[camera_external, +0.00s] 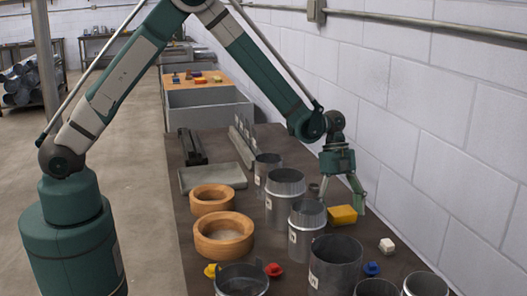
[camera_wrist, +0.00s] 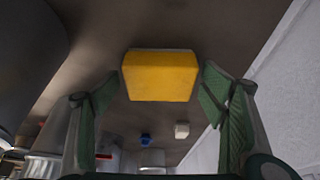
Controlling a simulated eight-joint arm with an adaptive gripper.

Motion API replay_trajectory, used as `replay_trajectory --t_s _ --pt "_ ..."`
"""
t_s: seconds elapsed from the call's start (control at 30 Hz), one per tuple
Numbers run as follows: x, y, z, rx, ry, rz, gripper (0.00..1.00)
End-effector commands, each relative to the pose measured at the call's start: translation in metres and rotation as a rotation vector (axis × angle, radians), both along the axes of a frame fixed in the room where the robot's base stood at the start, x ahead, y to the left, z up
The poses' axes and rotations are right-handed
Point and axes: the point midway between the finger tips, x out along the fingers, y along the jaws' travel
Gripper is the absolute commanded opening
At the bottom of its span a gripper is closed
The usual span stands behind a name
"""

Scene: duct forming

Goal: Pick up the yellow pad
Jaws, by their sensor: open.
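The yellow pad (camera_external: 342,214) is a small block lying on the dark bench top, between the metal cylinders and the white block wall. My gripper (camera_external: 342,199) is open and empty, pointing down just above and around the pad's area in the external view. In the wrist view the yellow pad (camera_wrist: 160,75) shows beyond the open fingers, roughly centred between them. My gripper's green fingers (camera_wrist: 160,110) stand apart on either side, and I see no contact with the pad. The exact height gap cannot be told.
Metal cylinders (camera_external: 307,225) stand close left of the pad, and the wall (camera_external: 440,150) is close on its right. A white cube (camera_external: 387,246) and a blue piece (camera_external: 371,268) lie nearer the camera. Wooden rings (camera_external: 223,237) sit further left.

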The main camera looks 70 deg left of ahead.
Motion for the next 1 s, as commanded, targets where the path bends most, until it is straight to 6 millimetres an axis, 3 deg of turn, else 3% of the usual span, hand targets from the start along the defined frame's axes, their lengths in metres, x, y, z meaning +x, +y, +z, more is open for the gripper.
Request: replay_trajectory --t_s 0.5,0.77,1.0 --pt "0.0000 -0.0002 -0.0002 0.000 0.000 0.000 0.71" --pt "0.0000 -0.0002 -0.0002 0.000 0.000 0.000 0.40" --pt "-0.0001 -0.0003 -0.0001 0.000 0.000 0.000 0.40"
